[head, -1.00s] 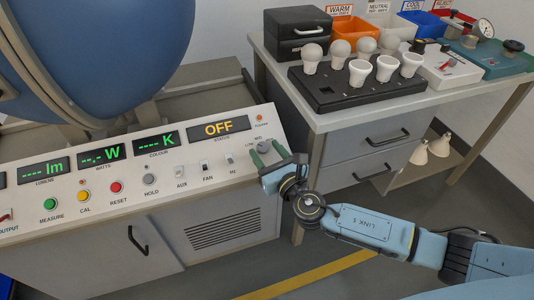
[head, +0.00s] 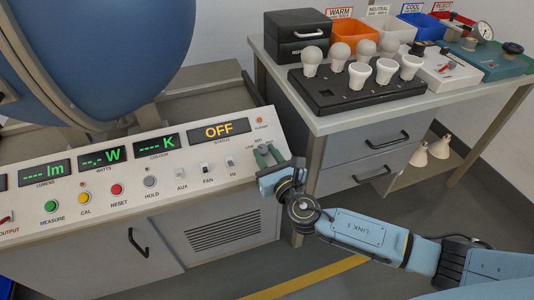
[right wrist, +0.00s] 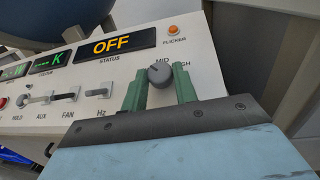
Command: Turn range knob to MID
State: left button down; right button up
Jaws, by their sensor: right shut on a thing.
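The range knob (right wrist: 160,73) is a dark grey round knob on the sloped console panel, below the label MID. The label to its right is partly hidden by a finger and ends in "GH". A small light mark shows on the knob's upper left, toward the MID label, but its exact setting is hard to tell. My right gripper (right wrist: 160,88) has its green fingers on both sides of the knob and is shut on it. In the head view, my right gripper (head: 267,156) sits at the panel's right end and partly hides the knob. My left gripper is not in view.
The status display (head: 219,130) reads OFF. The Hz switch (head: 230,162) and an orange flicker button (head: 259,120) are close to the knob. A workbench (head: 330,124) with a black bulb tray (head: 320,97) stands to the right.

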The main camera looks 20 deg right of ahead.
jog(key=shift+a+m+h, duration=0.1)
jog(key=shift+m+h, duration=0.3)
jog(key=shift+h, duration=0.1)
jog(key=shift+a+m+h, duration=0.1)
jog(key=shift+m+h, duration=0.4)
jog(key=m+h, duration=0.1)
jog(key=m+h+p, duration=0.1)
jog(key=m+h, duration=0.1)
jog(key=shift+a, duration=0.25)
jog(key=m+h, duration=0.1)
jog(key=m+g+h, duration=0.1)
jog(key=m+h, duration=0.2)
jog(key=shift+w+a+m+g+p, duration=0.1)
jog(key=shift+a+m+g+p, duration=0.2)
jog(key=shift+g+p, duration=0.1)
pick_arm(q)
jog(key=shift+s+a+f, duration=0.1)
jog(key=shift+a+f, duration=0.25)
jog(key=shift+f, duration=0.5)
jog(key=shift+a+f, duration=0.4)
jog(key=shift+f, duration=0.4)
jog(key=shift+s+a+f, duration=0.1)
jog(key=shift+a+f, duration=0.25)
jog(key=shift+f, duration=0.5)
pick_arm(e)
jog(key=shift+m+g+h, duration=0.8)
jog(key=shift+m+h, duration=0.4)
jog(key=shift+h, duration=0.1)
